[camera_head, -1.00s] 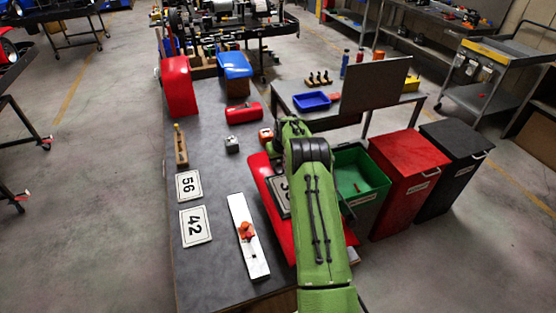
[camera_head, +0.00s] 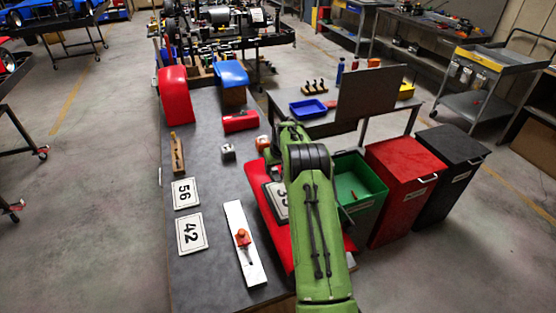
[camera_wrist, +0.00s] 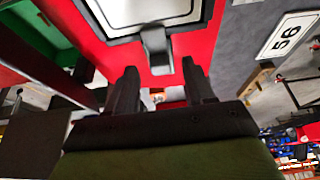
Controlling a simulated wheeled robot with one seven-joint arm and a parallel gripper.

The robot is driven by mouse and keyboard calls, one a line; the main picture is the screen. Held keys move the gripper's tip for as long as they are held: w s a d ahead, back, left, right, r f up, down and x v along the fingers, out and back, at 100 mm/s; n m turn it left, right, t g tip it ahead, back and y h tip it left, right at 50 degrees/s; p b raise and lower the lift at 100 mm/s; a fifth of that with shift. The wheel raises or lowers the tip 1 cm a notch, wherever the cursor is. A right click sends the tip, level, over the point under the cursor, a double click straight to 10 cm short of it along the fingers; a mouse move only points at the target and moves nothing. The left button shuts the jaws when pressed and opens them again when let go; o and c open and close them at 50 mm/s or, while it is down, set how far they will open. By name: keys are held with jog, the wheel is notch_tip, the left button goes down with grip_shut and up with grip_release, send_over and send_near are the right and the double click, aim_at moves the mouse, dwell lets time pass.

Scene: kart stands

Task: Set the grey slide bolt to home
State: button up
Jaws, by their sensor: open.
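A small grey block (camera_wrist: 157,50), which looks like the grey slide bolt, sits on a red panel (camera_wrist: 205,45) at the edge of a framed number plate (camera_wrist: 150,12) in the wrist view. My gripper (camera_wrist: 161,75) is open, with its two dark fingers pointing towards the panel and the grey block showing just beyond the gap between them. I cannot tell whether they touch it. In the head view the red panel (camera_head: 274,225) and number plate (camera_head: 279,196) are partly hidden by my green arm, and the bolt and gripper are hidden.
On the grey bench lie number plates 56 (camera_head: 186,193) and 42 (camera_head: 191,234), a white board (camera_head: 254,270) with an orange-red clamp (camera_head: 242,238), and a wooden block (camera_head: 177,155). Green (camera_head: 358,190), red (camera_head: 402,185) and black (camera_head: 452,175) bins stand to the right.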

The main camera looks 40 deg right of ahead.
jog(key=v, duration=1.4)
jog(key=shift+s+r, duration=0.15)
jog(key=shift+s, duration=0.1)
jog(key=s+a+r+n+t, duration=0.1)
jog(key=s+a+r, duration=0.6)
jog(key=a, duration=0.3)
jog(key=s+a+r+n, duration=0.1)
jog(key=s+a+r, duration=0.55)
jog(key=a, duration=0.25)
jog(key=s+a+f, duration=0.2)
jog(key=s+a, duration=0.2)
jog(key=s, duration=0.6)
jog(key=s+a+f+y, duration=0.1)
jog(key=s+a+f, duration=0.1)
jog(key=s, duration=0.8)
jog(key=shift+a+f+n, duration=0.25)
jog(key=shift+a+n, duration=0.15)
jog(key=shift+a, duration=0.5)
